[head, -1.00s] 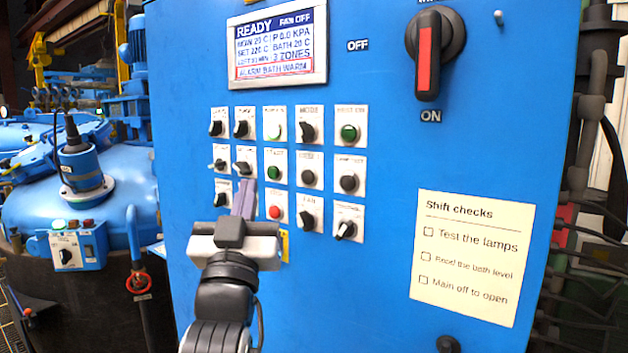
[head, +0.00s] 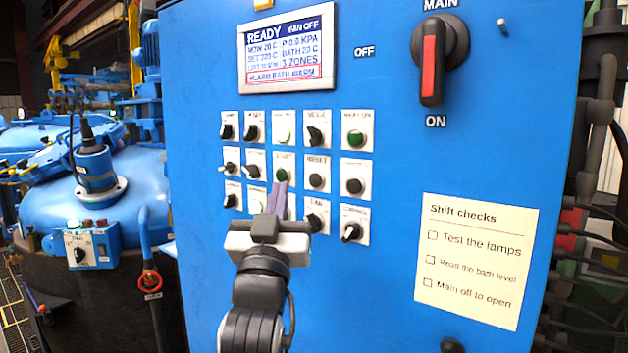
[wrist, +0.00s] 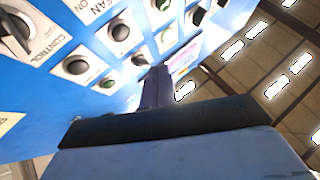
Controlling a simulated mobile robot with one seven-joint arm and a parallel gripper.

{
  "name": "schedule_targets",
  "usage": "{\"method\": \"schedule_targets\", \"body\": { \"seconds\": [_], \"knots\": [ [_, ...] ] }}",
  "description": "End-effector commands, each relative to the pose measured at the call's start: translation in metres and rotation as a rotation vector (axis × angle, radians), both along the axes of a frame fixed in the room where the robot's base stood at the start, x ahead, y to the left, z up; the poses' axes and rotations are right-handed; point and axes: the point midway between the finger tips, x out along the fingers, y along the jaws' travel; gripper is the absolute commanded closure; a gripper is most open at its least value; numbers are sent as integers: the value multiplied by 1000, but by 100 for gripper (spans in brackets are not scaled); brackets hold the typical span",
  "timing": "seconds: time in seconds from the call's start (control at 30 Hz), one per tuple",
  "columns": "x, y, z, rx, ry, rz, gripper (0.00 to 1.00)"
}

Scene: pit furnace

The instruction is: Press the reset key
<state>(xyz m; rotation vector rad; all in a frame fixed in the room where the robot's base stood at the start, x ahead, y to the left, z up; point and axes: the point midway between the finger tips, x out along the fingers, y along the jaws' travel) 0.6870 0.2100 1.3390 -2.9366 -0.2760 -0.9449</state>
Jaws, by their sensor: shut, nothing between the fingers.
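The reset key (head: 316,180) is a dark round button on a white plate marked RESET, in the middle row of the blue panel. It also shows in the wrist view (wrist: 119,31), left of the fingers and higher in the picture. My gripper (head: 278,190) is shut and empty. Its purple-grey fingers are in front of the third column, just below the green button and to the lower left of the reset key. They hide the red button of the bottom row. The fingers also show in the wrist view (wrist: 158,77). I cannot tell how far they are from the panel.
A fan knob (head: 315,218) is below the reset key, a mode knob (head: 317,136) above it and a dark button (head: 355,186) to its right. The display (head: 287,50) reads READY and ALARM BATH WARM. The main switch (head: 431,64) points down to ON.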

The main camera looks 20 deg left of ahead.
Motion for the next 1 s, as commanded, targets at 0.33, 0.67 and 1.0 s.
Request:
{"method": "schedule_targets", "body": {
  "seconds": [0.33, 0.67, 1.0],
  "knots": [
    [43, -16, 1, -2, 0, -3, 100],
    [55, -20, 0, 0, -1, 0, 100],
    [54, -20, 0, 0, -1, 0, 100]
  ]
}}
